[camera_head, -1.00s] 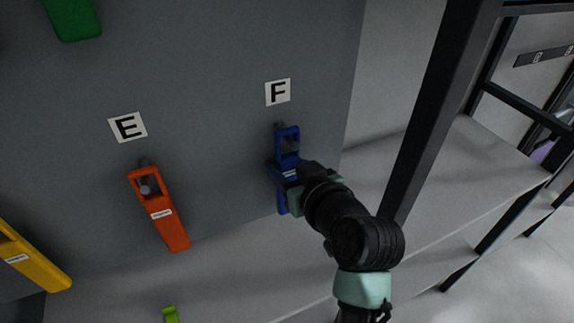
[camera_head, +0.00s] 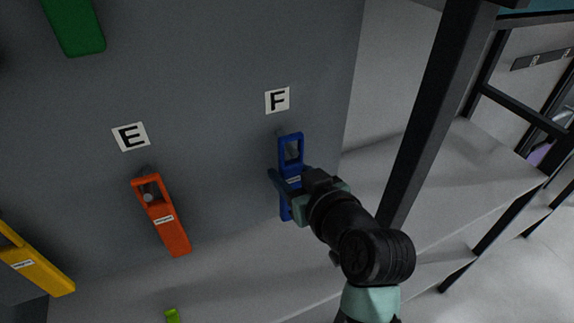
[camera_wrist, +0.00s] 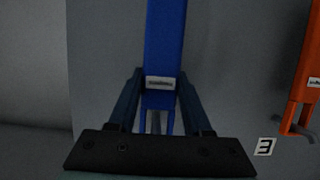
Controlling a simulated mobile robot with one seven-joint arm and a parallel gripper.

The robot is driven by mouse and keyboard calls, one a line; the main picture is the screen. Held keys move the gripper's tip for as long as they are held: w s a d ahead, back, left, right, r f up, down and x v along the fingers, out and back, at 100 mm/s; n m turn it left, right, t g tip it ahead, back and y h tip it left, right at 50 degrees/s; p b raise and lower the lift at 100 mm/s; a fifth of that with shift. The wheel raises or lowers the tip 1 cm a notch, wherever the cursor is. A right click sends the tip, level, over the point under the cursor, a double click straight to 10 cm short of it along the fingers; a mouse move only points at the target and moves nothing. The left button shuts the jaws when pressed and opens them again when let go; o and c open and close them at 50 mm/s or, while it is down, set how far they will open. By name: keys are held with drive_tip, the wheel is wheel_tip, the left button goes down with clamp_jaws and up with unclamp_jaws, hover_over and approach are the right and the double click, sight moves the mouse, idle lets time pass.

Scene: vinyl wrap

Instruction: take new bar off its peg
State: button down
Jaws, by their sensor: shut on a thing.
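The blue bar (camera_head: 285,207) hangs upright at the panel under the F label (camera_head: 277,100). It has a window near its top and a small white label across its middle. My gripper (camera_head: 290,181) is shut on the blue bar around its middle. In the wrist view the blue bar (camera_wrist: 165,40) runs between my two fingers (camera_wrist: 160,80), one on each side, with its forked window end toward the gripper base. Something grey shows inside the window. I cannot tell whether the peg is still through it.
An orange bar (camera_head: 170,237) hangs under the E label (camera_head: 131,136). A yellow bar (camera_head: 45,275) and a green one (camera_head: 77,30) are farther left. A dark rack post (camera_head: 432,110) stands close right of my arm.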

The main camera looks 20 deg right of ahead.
drive_tip(key=s, duration=1.1)
drive_tip(key=shift+d, duration=0.2)
drive_tip(key=shift+s, duration=0.1)
idle(0.7)
